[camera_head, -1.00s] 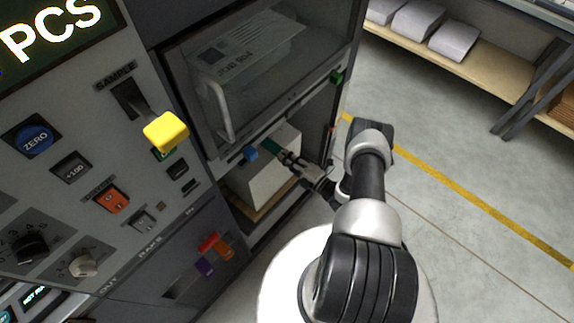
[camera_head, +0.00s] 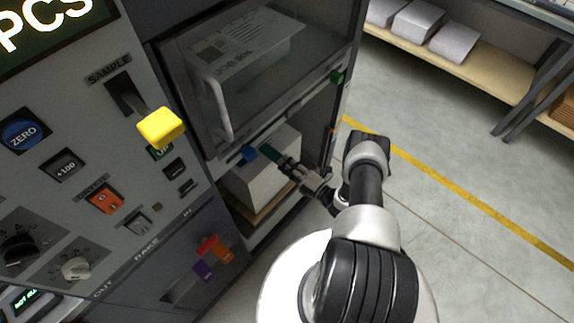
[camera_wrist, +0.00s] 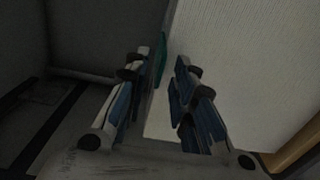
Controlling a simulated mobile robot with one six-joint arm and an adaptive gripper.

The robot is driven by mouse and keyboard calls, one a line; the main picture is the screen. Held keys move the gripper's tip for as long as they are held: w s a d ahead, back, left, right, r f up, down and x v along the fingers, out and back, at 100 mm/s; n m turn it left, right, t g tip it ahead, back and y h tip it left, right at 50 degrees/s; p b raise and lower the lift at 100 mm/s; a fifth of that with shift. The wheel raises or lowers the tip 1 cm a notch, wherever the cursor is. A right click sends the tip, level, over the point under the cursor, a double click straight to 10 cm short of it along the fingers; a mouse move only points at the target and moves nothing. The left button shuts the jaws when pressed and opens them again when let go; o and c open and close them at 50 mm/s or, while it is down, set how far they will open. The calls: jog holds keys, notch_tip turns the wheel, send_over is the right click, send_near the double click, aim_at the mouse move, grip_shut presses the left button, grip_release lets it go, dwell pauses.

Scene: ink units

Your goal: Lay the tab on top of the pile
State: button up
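The tab (camera_head: 270,152) is a small teal strip at the tips of my gripper, by the upper edge of the pile. The pile (camera_head: 262,185) is a tall white stack in the open lower bay of the machine. My gripper (camera_head: 284,163) reaches into this bay from the right. In the wrist view, the two fingers (camera_wrist: 164,72) stand apart, with the pale pile showing between them. The tab (camera_wrist: 161,58) shows there as a narrow teal sliver, closer to the left finger. Whether it touches that finger or the pile, I cannot tell.
A glazed compartment with a handle (camera_head: 216,108) hangs just above the bay. A blue block (camera_head: 249,153) sits under its edge, left of the tab. The machine's control panel, with a yellow-capped lever (camera_head: 160,127), is at the left. Grey floor (camera_head: 470,180) is clear at the right.

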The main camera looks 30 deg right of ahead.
jog(key=p+v, duration=0.2)
jog(key=v, duration=1)
jog(key=shift+r, duration=0.25)
dwell(0.3)
